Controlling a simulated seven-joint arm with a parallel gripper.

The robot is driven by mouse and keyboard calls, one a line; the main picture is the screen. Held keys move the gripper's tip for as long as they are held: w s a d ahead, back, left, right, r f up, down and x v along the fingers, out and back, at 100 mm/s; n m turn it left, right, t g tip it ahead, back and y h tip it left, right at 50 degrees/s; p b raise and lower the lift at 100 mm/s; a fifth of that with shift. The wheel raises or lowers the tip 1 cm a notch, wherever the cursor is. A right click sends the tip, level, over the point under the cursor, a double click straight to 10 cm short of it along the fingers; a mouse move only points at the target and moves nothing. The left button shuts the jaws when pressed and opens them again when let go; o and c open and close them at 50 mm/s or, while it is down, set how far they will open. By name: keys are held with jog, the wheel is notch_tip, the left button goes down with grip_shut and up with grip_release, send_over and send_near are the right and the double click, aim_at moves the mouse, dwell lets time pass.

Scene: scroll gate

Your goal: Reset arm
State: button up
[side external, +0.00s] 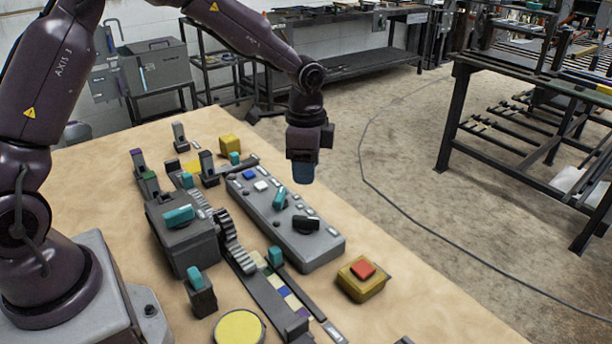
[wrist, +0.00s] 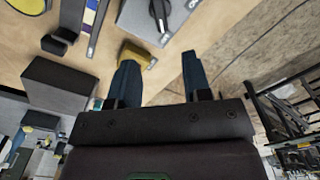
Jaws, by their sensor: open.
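My gripper (side external: 303,172) hangs from my arm above the right edge of the wooden table, pointing down, with blue fingertips. In the wrist view my gripper (wrist: 160,58) has its two blue fingers spread apart with nothing between them. A grey control panel (side external: 320,250) with teal and black knobs and blue and white buttons lies below and near it, apart from the fingers. The panel's end also shows in the wrist view (wrist: 138,20). A yellow box with a red button (side external: 362,277) sits by the panel's near end.
A dark geared mechanism (side external: 185,240) with teal handles and a rail of coloured tiles (side external: 284,292) stand left of the panel. A yellow disc (side external: 240,329) is at the front, a yellow block (side external: 230,143) at the back. Open floor (side external: 440,220) lies right of the table.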

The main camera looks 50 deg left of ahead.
dwell(0.3)
jog(key=s+r+n+t, duration=0.2)
jog(key=s+r+n, duration=0.2)
jog(key=s+r, duration=0.4)
jog(key=s+r+n+t, duration=0.3)
jog(key=s+r, duration=0.6)
jog(key=s, duration=0.6)
jog(key=shift+s+d+n+t, duration=0.3)
jog(key=shift+n, duration=0.8)
